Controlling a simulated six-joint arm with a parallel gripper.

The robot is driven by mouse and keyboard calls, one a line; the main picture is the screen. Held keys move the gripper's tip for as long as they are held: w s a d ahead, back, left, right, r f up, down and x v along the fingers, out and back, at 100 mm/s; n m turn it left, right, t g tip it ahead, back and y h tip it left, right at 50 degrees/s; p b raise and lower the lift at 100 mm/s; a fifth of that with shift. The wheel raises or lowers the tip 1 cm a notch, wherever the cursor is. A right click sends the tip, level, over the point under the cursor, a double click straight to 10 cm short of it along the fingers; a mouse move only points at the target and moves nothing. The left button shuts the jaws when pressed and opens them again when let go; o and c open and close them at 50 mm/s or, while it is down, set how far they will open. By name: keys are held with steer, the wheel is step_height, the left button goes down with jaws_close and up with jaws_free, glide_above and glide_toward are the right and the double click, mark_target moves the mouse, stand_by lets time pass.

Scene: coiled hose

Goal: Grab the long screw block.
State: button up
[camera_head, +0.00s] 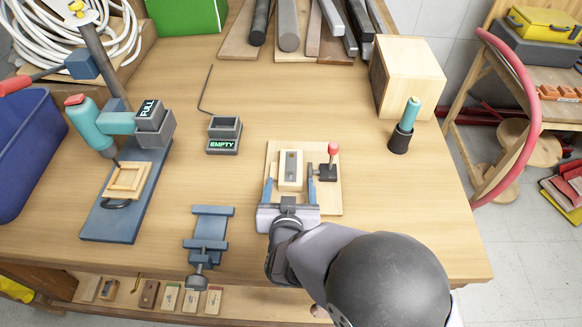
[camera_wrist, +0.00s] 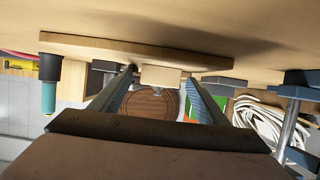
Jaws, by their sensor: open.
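A pale wooden block (camera_head: 284,181) with a grey strip on top, probably the long screw block, lies on a thin wooden board (camera_head: 328,203). My gripper (camera_head: 290,178) is open, with one blue-grey finger on each side of the block's near part. I cannot tell whether either finger touches it. In the wrist view, a pale block end (camera_wrist: 161,76) shows between the fingertips of my gripper (camera_wrist: 160,80), under the board (camera_wrist: 110,50) in this inverted picture. Most of the block is hidden there.
A black clamp with a red knob (camera_head: 333,149) stands close right of the block. A blue vise (camera_head: 207,235) is left of my gripper. The EMPTY box (camera_head: 224,132) and a drill stand (camera_head: 125,195) are further left. A teal-handled tool (camera_head: 411,115) stands at right.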

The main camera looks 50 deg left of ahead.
steer(key=c, duration=1.2)
steer(key=shift+a, duration=0.1)
steer(key=shift+c, duration=0.2)
step_height(320, 180, up, 10)
